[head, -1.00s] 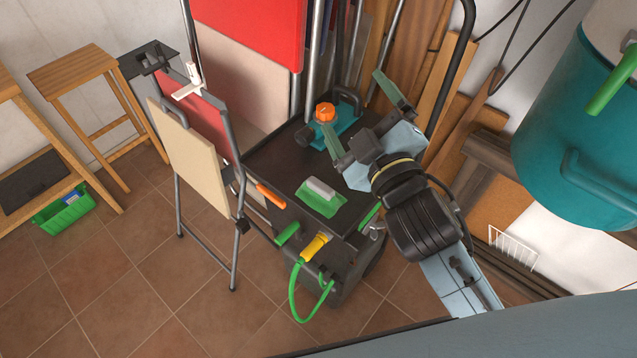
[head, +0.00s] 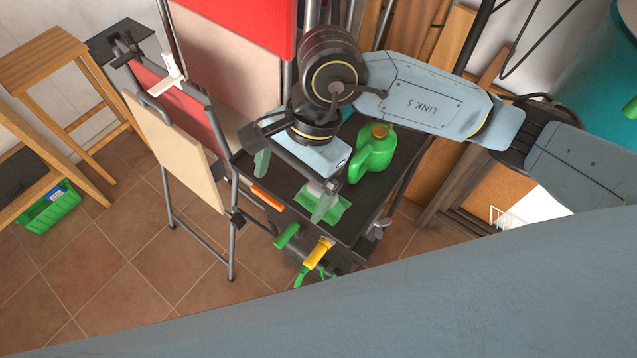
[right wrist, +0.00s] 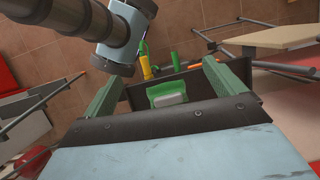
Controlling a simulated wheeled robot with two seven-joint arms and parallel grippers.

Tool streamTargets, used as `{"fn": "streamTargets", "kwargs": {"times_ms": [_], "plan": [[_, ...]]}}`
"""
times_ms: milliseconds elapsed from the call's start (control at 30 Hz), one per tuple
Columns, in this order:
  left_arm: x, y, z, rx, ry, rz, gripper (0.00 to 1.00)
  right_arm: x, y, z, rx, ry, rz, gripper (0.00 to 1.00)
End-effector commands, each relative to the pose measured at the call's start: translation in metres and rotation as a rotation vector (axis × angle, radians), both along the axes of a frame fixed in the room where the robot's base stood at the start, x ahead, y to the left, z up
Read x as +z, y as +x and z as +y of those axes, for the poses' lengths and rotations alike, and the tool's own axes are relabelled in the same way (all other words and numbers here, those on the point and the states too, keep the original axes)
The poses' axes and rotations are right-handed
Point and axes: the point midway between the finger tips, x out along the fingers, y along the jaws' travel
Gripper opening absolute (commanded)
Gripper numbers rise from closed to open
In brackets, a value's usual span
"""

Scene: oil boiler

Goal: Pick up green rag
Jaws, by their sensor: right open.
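The green rag (head: 339,209) lies on the black top of the cart (head: 286,191), near its front edge. A pale grey-white block (right wrist: 172,98) rests on the rag. My right gripper (head: 294,186) is open above the cart, pointing down, with nothing between its green fingers. In the head view one finger overlaps the rag and partly hides it. In the right wrist view the rag (right wrist: 157,91) shows between the two fingers, beyond the gripper's palm. I cannot tell the exact height gap. My left gripper is not in view in the head view.
A green watering can (head: 371,156) stands on the cart just right of the gripper. An orange handle (head: 266,198) and a yellow hose fitting (head: 318,250) are at the cart's left and front. A folding stand with a beige board (head: 178,150) stands close on the left.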

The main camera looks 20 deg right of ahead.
Motion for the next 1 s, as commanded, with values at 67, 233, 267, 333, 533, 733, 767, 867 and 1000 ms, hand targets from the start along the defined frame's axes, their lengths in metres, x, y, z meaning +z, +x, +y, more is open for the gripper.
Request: {"fn": "streamTargets", "kwargs": {"times_ms": [67, 233, 267, 333, 533, 733, 767, 867, 1000], "plan": [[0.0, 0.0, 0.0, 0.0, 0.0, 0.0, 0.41, -0.004, 0.018, -0.028, 0.017, -0.148, -0.074, 0.95], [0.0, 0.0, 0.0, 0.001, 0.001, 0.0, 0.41, -0.005, 0.036, -0.06, 0.029, -0.315, -0.142, 0.95], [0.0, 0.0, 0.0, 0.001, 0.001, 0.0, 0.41, -0.007, 0.037, -0.062, 0.029, -0.326, -0.146, 0.95], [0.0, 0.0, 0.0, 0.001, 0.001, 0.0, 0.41, -0.015, 0.038, -0.064, 0.03, -0.339, -0.149, 0.95], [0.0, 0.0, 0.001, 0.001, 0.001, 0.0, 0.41, -0.054, 0.037, -0.064, 0.029, -0.339, -0.146, 0.95], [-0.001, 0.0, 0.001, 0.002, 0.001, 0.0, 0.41, -0.08, 0.037, -0.064, 0.03, -0.336, -0.148, 0.95], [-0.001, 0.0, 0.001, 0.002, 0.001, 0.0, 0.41, -0.082, 0.037, -0.064, 0.031, -0.336, -0.148, 0.95], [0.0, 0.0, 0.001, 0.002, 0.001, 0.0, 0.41, -0.088, 0.037, -0.063, 0.031, -0.335, -0.148, 0.95], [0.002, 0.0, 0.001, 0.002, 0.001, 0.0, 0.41, -0.106, 0.037, -0.063, 0.029, -0.336, -0.145, 0.95]]}}
